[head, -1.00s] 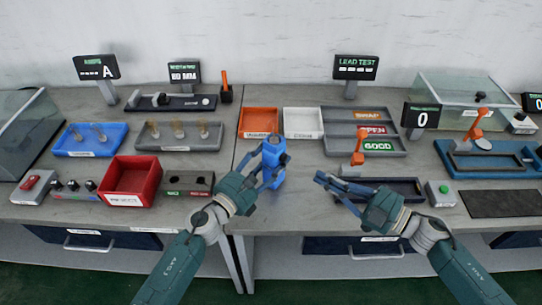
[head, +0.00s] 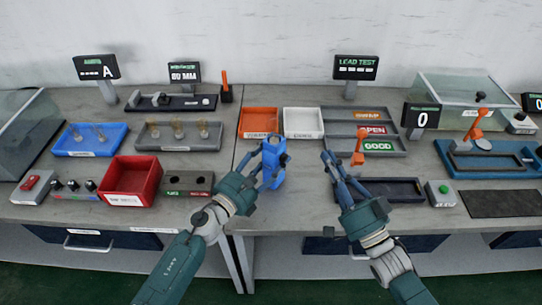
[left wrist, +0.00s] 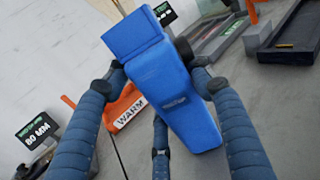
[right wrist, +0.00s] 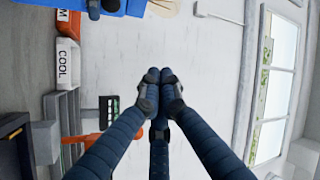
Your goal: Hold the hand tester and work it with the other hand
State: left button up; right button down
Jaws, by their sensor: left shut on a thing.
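The hand tester (head: 272,172) is a blue block-shaped device, held above the front middle of the bench. My left gripper (head: 270,160) is shut on it, with fingers on both sides of its body. The left wrist view shows the tester (left wrist: 165,85) filling the middle, tilted, with a dark round part at its side. My right gripper (head: 328,158) is to the right of the tester, apart from it, its fingers pointing to the back. In the right wrist view its fingertips (right wrist: 160,88) meet with nothing between them.
Orange (head: 259,120) and white (head: 303,121) bins stand behind the tester. A grey sorting tray (head: 337,136) and an orange-handled tool (head: 359,150) lie near my right gripper. A red bin (head: 130,185) and a grey holder block (head: 187,190) are to the left.

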aim_at(284, 158)
notch_tip(284, 158, down, 6)
jog(key=s+m+h, duration=0.2)
jog(key=m+h, duration=0.5)
jog(key=m, duration=1.3)
jog(key=w+a, duration=0.5)
jog(key=a, duration=0.3)
jog(key=shift+a+r, duration=0.1)
jog(key=shift+w+a, duration=0.3)
jog(key=shift+s+d, duration=0.3)
jog(key=shift+d, duration=0.05)
